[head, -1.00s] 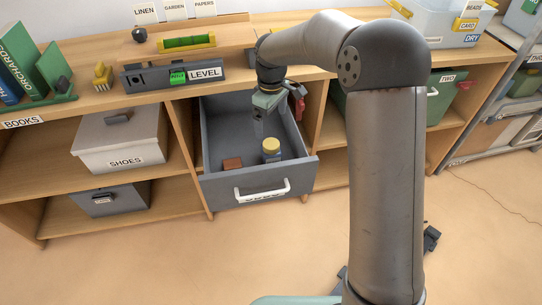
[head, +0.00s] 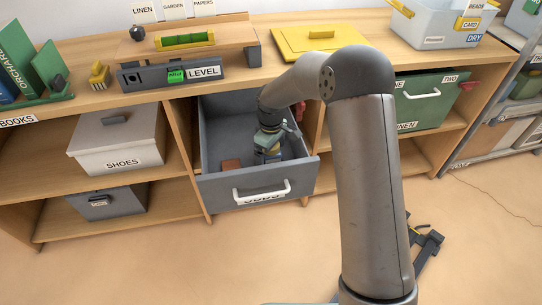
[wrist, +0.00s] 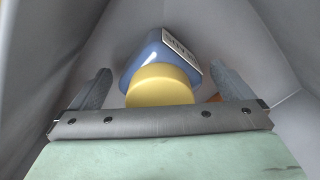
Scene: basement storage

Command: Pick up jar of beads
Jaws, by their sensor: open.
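The jar of beads (wrist: 148,58) is blue with a yellow lid (wrist: 160,85) and a white label; it stands in the open grey drawer (head: 222,190). In the head view the jar is mostly hidden behind my gripper (head: 268,150). In the wrist view my gripper (wrist: 155,92) is open, with one finger on each side of the jar and lid. A gap shows between each finger and the jar. Whether the fingers reach down to the jar's body I cannot tell.
A reddish-brown block (head: 231,164) lies in the drawer left of the jar. A red item (head: 299,110) is at the drawer's right back. The drawer walls close in around my gripper. A yellow lid or board (head: 306,42) lies on the shelf top.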

